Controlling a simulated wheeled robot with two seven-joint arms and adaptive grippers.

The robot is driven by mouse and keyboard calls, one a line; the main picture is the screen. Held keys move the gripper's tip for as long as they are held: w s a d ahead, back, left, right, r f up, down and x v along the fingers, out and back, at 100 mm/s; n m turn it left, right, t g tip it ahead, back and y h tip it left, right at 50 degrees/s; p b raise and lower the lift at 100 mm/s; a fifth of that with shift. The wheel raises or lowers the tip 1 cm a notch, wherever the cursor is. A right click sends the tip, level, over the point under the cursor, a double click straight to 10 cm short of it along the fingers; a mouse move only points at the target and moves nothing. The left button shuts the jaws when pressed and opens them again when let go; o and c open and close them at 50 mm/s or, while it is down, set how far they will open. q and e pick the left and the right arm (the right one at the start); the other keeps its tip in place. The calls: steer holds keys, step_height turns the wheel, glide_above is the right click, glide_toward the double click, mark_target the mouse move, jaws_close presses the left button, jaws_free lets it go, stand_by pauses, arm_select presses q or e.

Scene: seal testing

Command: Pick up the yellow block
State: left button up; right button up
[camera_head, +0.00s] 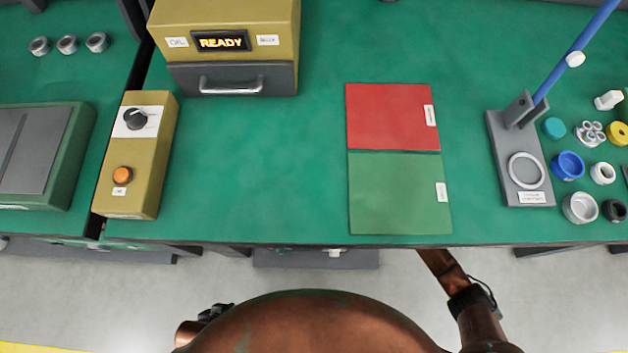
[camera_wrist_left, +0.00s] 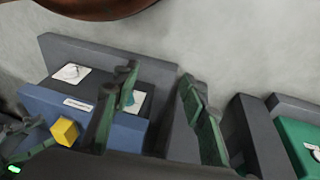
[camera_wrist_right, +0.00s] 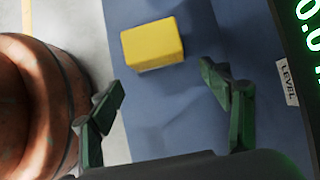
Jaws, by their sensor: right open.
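The yellow block (camera_wrist_right: 152,44) rests on a blue surface in the right wrist view. My right gripper (camera_wrist_right: 162,78) is open, with its fingers apart and nothing between them. The block lies just beyond the fingertips, near the middle of the gap. In the left wrist view the yellow block (camera_wrist_left: 65,131) shows small at the lower left, by a blue panel. My left gripper (camera_wrist_left: 158,76) has its fingers apart and empty, with the block off to its left. The head view shows neither the block nor the grippers.
A display with green digits and a LEVEL label (camera_wrist_right: 287,82) stands right of the block. In the head view, the green bench carries a red and green mat (camera_head: 395,190), a READY machine (camera_head: 225,50), a control box (camera_head: 140,155) and a lever press (camera_head: 520,160). Small parts lie at right.

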steer(key=shift+a, duration=0.6)
steer(key=a+b, duration=0.1)
steer(key=a, duration=0.3)
steer(key=shift+f, duration=0.15)
steer(key=shift+s+f+b, duration=0.1)
steer(key=shift+f+b, duration=0.25)
steer(key=shift+b, duration=0.1)
steer(key=shift+a+f, duration=0.1)
steer(key=shift+a, duration=0.05)
arm_select(q)
steer(key=shift+t+h, duration=0.5)
steer(key=shift+t, duration=0.4)
steer(key=w+d+f, duration=0.2)
steer(key=w+f, duration=0.1)
steer(key=shift+d+f, duration=0.15)
steer(key=shift+d, duration=0.1)
arm_select(e)
steer(key=shift+c, duration=0.6)
steer(key=c, duration=1.3)
steer(key=shift+c, duration=0.6)
